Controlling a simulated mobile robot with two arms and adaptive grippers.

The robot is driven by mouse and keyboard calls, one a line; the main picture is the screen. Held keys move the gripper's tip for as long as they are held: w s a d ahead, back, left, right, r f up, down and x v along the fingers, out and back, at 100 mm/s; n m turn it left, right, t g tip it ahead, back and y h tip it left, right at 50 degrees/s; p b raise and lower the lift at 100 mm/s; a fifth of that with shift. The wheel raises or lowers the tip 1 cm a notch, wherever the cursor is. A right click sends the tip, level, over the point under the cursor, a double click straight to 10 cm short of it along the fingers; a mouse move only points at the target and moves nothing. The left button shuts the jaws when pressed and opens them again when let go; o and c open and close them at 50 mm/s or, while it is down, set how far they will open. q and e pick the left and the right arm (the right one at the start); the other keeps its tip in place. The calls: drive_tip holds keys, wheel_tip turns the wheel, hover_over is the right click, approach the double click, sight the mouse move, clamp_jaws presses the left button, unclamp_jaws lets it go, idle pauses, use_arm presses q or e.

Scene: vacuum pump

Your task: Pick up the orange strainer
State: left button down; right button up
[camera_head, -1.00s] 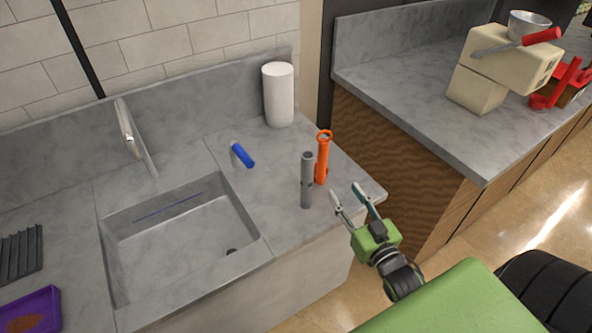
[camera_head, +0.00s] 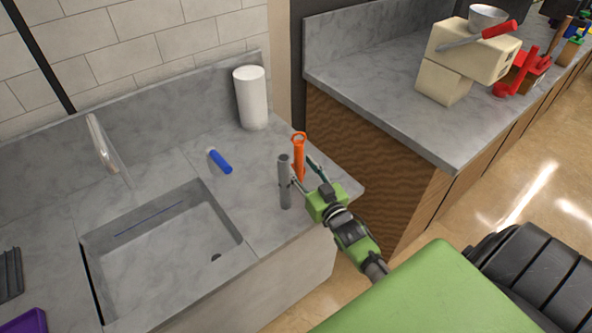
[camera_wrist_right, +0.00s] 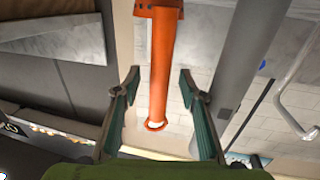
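The orange strainer (camera_head: 299,158) stands upright on the grey counter, with a ring at its top. A grey tube (camera_head: 285,182) stands just to its left and nearer to me. My right gripper (camera_head: 303,170) is open, with its fingertips close to the strainer and one finger near the grey tube. In the right wrist view the orange strainer (camera_wrist_right: 160,62) shows between the two spread fingers of the right gripper (camera_wrist_right: 159,84), with a gap on each side. The grey tube (camera_wrist_right: 237,65) is beyond the right finger there. My left gripper is not in view.
A sink basin (camera_head: 165,235) lies left of the strainer. A blue-handled object (camera_head: 220,161) and a white roll (camera_head: 251,97) are behind. The counter's right edge is close by. A second counter (camera_head: 390,105) carries a cream machine (camera_head: 455,70).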

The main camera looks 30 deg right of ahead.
drive_tip(key=shift+w+d, duration=0.1)
drive_tip(key=shift+w, duration=1)
clamp_jaws()
drive_tip(key=shift+r, duration=0.15)
wheel_tip(320, 180, up, 18)
drive_tip(key=shift+f, duration=0.1)
